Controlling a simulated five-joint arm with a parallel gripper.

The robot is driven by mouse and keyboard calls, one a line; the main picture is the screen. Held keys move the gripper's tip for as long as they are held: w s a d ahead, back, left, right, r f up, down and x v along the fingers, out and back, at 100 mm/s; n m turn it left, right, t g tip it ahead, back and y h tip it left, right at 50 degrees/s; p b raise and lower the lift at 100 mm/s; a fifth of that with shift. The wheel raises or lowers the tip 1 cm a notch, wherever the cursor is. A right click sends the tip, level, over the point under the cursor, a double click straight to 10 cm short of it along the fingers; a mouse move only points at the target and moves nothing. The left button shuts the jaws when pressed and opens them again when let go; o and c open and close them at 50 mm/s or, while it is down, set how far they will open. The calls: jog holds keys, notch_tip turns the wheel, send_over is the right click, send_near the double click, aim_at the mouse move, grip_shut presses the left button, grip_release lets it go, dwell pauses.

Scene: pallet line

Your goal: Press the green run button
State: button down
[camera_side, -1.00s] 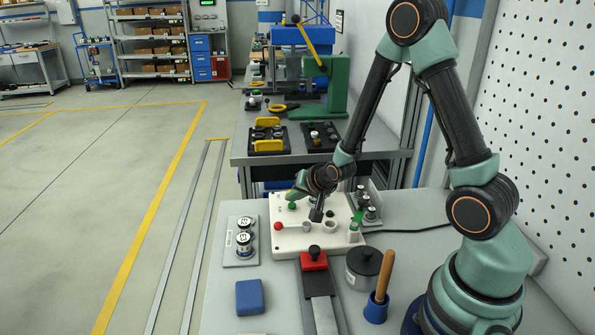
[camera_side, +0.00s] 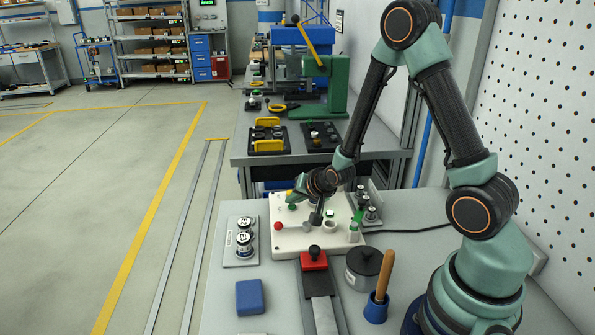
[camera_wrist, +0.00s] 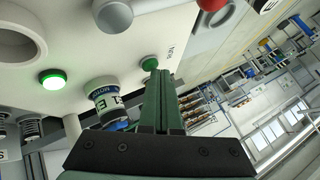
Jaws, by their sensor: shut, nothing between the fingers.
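A green button (camera_wrist: 150,62) sits on the white control panel (camera_wrist: 75,35), with small lettering beside it. In the side view this green button (camera_side: 292,207) is at the panel's back left. Another green button (camera_wrist: 52,78), brightly lit, is farther left in the wrist view; in the side view this lit button (camera_side: 330,212) is right of the middle. My gripper (camera_wrist: 158,78) is shut and empty. In the wrist view its tips come up close against the unlit-looking green button. I cannot tell whether they touch it. In the side view my wrist partly hides the fingers.
A labelled cylinder (camera_wrist: 105,97) is close to the fingers in the wrist view.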

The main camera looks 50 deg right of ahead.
aim_at(294, 211)
dwell(0.4)
jog(key=shift+r, duration=0.9)
jog(key=shift+r, duration=2.5)
jog(key=s+a+r+n+g+y, duration=0.1)
jog(key=s+a+r+n, duration=0.4)
jog(key=s+r, duration=0.2)
jog(key=s+a+r+n+g+y, duration=0.1)
jog(key=s+a+r+n+g, duration=0.1)
jog(key=s+a+r+n, duration=0.3)
jog(key=shift+s+a+r+n, duration=0.2)
jog(key=shift+s+r+n, duration=0.4)
jog(key=shift+s+r, duration=1)
